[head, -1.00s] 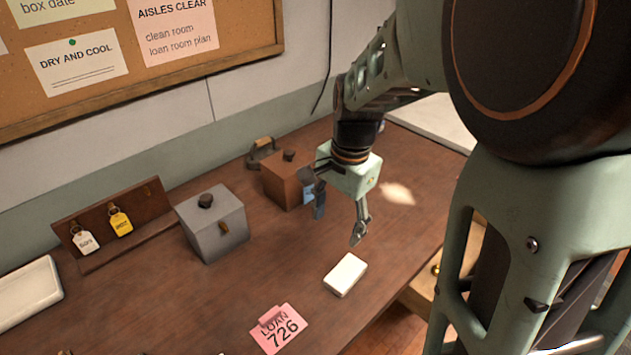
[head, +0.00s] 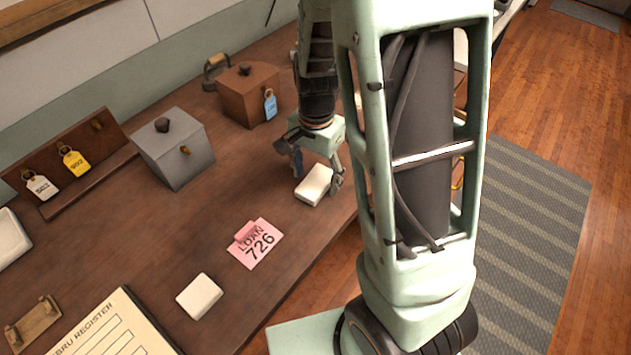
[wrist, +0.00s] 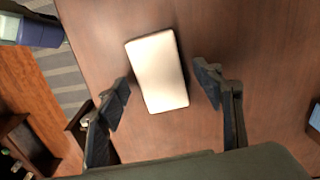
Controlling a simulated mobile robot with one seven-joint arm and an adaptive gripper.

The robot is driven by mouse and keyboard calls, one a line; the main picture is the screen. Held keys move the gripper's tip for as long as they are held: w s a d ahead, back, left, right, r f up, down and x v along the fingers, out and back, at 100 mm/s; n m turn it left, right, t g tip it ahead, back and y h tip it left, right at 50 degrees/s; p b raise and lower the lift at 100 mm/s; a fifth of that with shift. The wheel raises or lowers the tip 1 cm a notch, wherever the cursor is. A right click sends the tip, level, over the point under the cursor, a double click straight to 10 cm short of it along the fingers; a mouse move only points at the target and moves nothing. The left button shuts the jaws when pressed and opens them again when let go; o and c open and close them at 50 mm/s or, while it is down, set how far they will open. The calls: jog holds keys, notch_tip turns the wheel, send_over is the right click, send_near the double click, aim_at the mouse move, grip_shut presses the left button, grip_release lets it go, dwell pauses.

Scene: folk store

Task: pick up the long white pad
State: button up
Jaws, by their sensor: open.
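The long white pad (head: 314,187) lies flat on the brown counter near its right edge. My gripper (head: 317,177) is open and low over it, one finger on each side. In the wrist view the pad (wrist: 158,72) shows whole as a pale rectangle, slightly tilted, between the spread fingers of my gripper (wrist: 165,86). A gap shows between the pad and each finger. A second white pad (head: 199,296), squarer in shape, lies nearer on the counter, well apart from my gripper.
A pink loan card (head: 255,244) lies between the two pads. A grey box (head: 174,150) and a brown box (head: 249,95) with a blue tag stand behind. A key rack (head: 75,160) is at left, a register (head: 108,330) at front left. Bare counter (head: 215,205) lies between.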

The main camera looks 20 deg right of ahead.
aim_at(316, 181)
jog(key=shift+f, duration=0.2)
jog(key=c, duration=0.9)
jog(key=shift+o, duration=0.2)
jog(key=shift+r, duration=0.1)
jog(key=shift+r+p, duration=1.65)
jog(key=shift+r, duration=0.05)
jog(key=s+d+r+p, duration=0.8)
jog(key=s+r, duration=0.1)
jog(key=s, duration=0.2)
jog(key=shift+d+r, duration=0.25)
jog(key=shift+d, duration=0.05)
